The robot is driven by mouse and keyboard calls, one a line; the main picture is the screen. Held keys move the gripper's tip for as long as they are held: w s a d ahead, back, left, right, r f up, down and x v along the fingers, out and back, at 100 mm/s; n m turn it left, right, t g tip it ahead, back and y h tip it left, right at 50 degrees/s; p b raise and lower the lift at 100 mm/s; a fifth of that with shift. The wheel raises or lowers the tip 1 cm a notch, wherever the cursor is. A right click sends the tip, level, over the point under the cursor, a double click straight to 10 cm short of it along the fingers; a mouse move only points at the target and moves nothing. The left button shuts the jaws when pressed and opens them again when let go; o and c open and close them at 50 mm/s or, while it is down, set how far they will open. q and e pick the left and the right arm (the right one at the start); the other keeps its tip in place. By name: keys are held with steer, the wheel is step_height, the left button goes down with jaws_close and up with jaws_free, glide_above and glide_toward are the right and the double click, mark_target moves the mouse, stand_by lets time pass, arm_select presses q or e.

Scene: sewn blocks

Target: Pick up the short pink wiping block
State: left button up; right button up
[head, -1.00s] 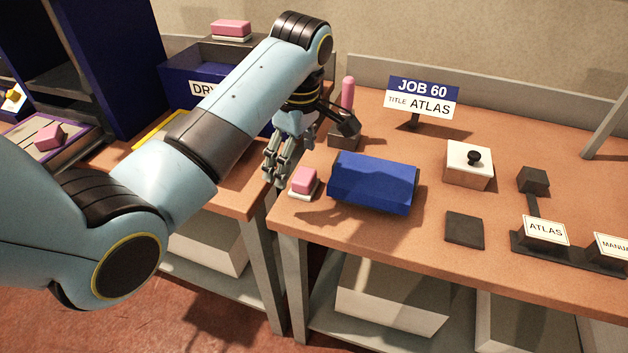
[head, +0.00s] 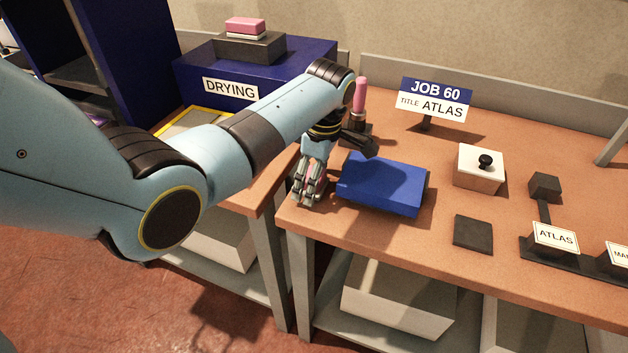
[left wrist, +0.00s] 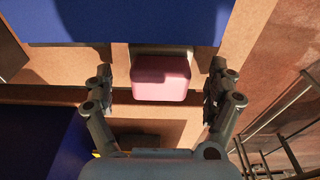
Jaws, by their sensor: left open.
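The short pink wiping block (left wrist: 160,78) shows in the left wrist view, between my two spread fingers with clear gaps at both sides. It has a pink top and a pale base edge. My left gripper (left wrist: 162,92) is open and empty. In the head view my left gripper (head: 308,192) points down over the block at the table's front left corner and hides most of it. I cannot tell how much height is left between the fingertips and the table. My right gripper is not in view.
A blue block (head: 383,182) lies just right of the gripper. Behind stands an upright pink handle (head: 361,95).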

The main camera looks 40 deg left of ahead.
arm_select(q)
steer(key=shift+f, duration=0.1)
steer(key=c, duration=1.3)
